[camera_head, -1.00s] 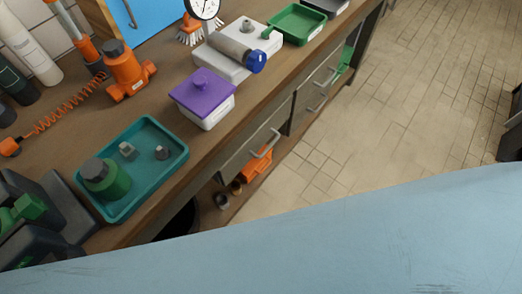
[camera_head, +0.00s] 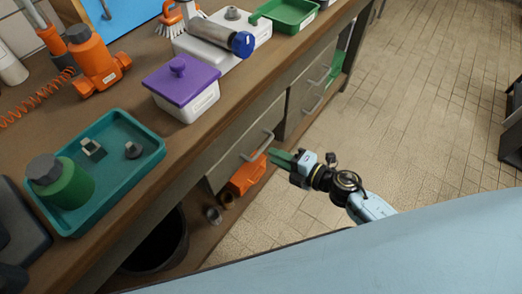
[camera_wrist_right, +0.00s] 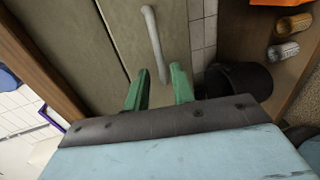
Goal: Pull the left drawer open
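The left drawer (camera_head: 226,163) is set under the worktop and its front looks flush with the cabinet. Its metal bar handle (camera_head: 258,146) also shows in the right wrist view (camera_wrist_right: 153,38). My right gripper (camera_head: 281,157) is just to the right of this handle, with its green fingers toward the drawer. In the right wrist view the gripper (camera_wrist_right: 160,72) has its two fingers apart, and the near end of the handle lies between or just ahead of them. I cannot tell whether they touch it. My left gripper is not in view.
More drawers (camera_head: 308,95) with handles are to the right. Below, an orange object (camera_head: 245,176) and a dark bin (camera_head: 155,243) sit near the low shelf. On the worktop are a teal tray (camera_head: 150,163) and a purple-lidded box (camera_head: 190,84).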

